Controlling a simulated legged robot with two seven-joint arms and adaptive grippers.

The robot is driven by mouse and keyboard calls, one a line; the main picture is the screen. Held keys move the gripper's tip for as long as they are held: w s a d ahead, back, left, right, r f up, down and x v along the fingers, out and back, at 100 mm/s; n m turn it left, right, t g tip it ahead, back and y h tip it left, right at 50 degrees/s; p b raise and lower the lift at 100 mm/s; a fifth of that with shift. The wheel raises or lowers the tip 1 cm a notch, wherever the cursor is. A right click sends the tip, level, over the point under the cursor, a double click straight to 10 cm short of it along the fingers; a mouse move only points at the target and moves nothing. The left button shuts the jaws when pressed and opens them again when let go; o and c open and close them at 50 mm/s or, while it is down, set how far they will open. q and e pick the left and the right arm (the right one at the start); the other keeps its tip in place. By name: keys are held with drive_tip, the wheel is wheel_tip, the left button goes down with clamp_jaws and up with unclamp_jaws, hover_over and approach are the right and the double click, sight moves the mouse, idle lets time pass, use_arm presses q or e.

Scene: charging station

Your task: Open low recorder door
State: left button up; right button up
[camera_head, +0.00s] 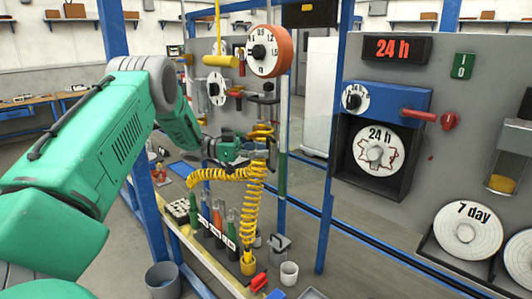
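The lower recorder (340,185) is a dark box on the grey panel at right. A white round chart marked 24 h (377,151) shows inside it. A faint see-through pane (312,185) stands left of the box; I cannot tell whether it is the recorder's door standing open. My green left arm reaches in from the left. My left gripper (247,149) is small and partly hidden by a yellow coiled hose, well left of the recorder and apart from it. I cannot tell its finger opening. My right gripper is not in view.
A blue unit (388,103) with a red handle (449,121) sits above the recorder. Blue posts and the yellow coiled hose (252,200) stand near my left gripper. Chart discs, one marked 7 day (466,229), are at lower right.

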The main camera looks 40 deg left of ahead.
use_arm(q)
drive_tip(key=v, duration=1.1)
drive_tip(key=shift+s+a, duration=0.2)
drive_tip(key=shift+d, duration=0.15)
drive_tip(key=shift+d+r, duration=0.1)
drive_tip(key=shift+d, duration=0.1)
drive_tip(key=shift+a, duration=0.1)
